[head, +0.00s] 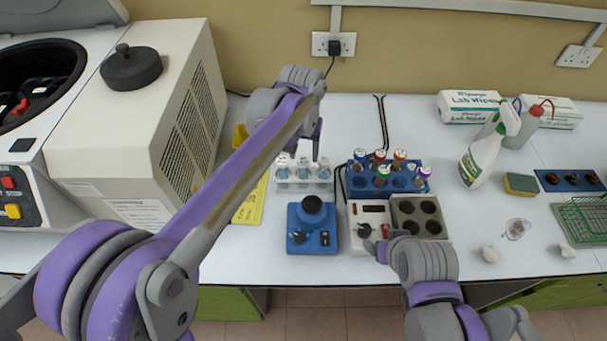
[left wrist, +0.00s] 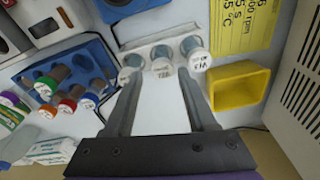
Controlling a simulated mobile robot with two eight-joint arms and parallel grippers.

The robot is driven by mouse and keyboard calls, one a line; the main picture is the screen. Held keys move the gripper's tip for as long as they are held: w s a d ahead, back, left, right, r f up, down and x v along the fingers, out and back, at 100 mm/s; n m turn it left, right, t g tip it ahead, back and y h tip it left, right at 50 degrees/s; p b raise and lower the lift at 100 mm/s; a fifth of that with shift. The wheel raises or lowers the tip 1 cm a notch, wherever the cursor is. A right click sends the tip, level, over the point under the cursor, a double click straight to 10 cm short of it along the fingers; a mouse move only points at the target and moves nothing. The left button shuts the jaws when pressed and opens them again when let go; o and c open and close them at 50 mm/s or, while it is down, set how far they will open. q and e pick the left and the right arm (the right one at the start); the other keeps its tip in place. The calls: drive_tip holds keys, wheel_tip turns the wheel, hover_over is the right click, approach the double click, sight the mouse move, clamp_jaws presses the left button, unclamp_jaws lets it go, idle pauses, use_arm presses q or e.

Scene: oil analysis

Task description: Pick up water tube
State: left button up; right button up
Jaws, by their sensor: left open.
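A white rack (head: 303,187) holds three upright tubes with white lettered caps; I cannot read which one is water. In the left wrist view, the left-hand tube (left wrist: 134,61), the middle tube (left wrist: 162,60) and the right-hand tube (left wrist: 192,50) stand in the rack (left wrist: 150,49). My left gripper (head: 304,154) is above and behind this rack in the head view. In the left wrist view its two fingers (left wrist: 158,82) are apart and empty, their tips close to the row of tubes. My right gripper (head: 381,249) is low at the bench front, partly hidden, its jaws unclear.
A blue rack (head: 388,193) with several colour-capped tubes stands right of the white rack. A blue mixer (head: 312,225) and a white device (head: 372,245) stand in front. A beige machine (head: 130,130) is left.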

sight(303, 160)
use_arm(q)
drive_tip(key=shift+f, duration=0.65)
drive_tip(key=f, duration=0.1)
drive_tip(key=w+f+b, duration=0.1)
drive_tip(key=f, duration=0.2)
drive_tip(key=shift+w+b, duration=0.3)
drive_tip(key=shift+b, duration=0.05)
use_arm(e)
drive_tip(key=f, duration=0.1)
drive_tip(key=s+f, duration=0.1)
drive_tip(key=f, duration=0.1)
use_arm(q)
drive_tip(key=shift+f, duration=0.3)
use_arm(e)
drive_tip(key=shift+s+f, duration=0.2)
drive_tip(key=shift+s, duration=0.05)
use_arm(q)
drive_tip(key=shift+s+r, duration=0.2)
use_arm(e)
drive_tip(key=shift+s+r, duration=0.15)
use_arm(q)
drive_tip(key=shift+w, duration=0.25)
drive_tip(key=c, duration=0.4)
use_arm(e)
drive_tip(key=shift+w, duration=0.2)
use_arm(q)
drive_tip(key=shift+s, duration=0.1)
clamp_jaws()
